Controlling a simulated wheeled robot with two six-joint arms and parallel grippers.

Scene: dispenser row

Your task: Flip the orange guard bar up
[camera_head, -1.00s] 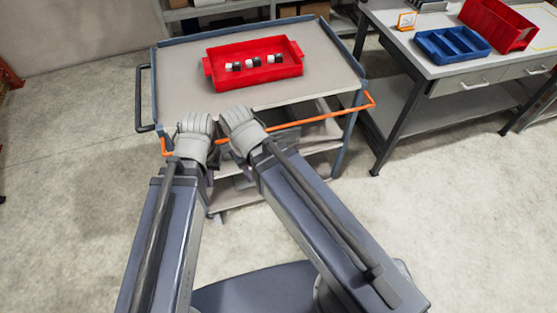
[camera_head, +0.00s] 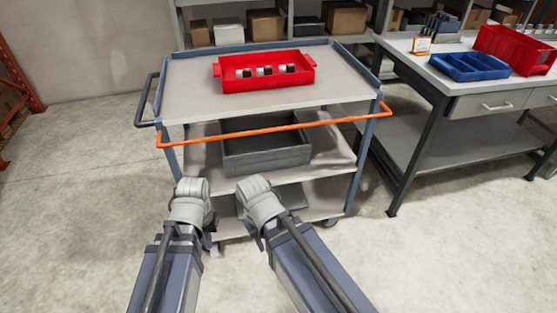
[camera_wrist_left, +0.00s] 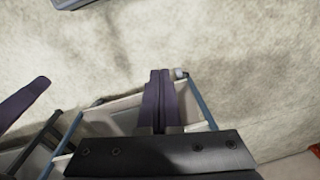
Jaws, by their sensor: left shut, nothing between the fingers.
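The orange guard bar (camera_head: 270,130) runs across the front of the grey cart (camera_head: 185,98), just below its top shelf, with bent ends at the blue corner posts. It hangs in front of the gap above the middle shelf. My left gripper (camera_head: 209,240) is below the bar in the head view, apart from it. Its dark purple fingers are together and empty in the left wrist view (camera_wrist_left: 160,95). My right gripper (camera_head: 259,240) is also lower than the bar, beside the left one; its fingertips are mostly hidden behind its wrist. The bar is not clear in the wrist view.
A red tray (camera_head: 300,81) with several small black and white pieces sits on the cart top. A dark grey bin (camera_head: 265,160) stands on the middle shelf. A workbench (camera_head: 440,84) with blue and red bins stands at the right. Floor is clear at the left.

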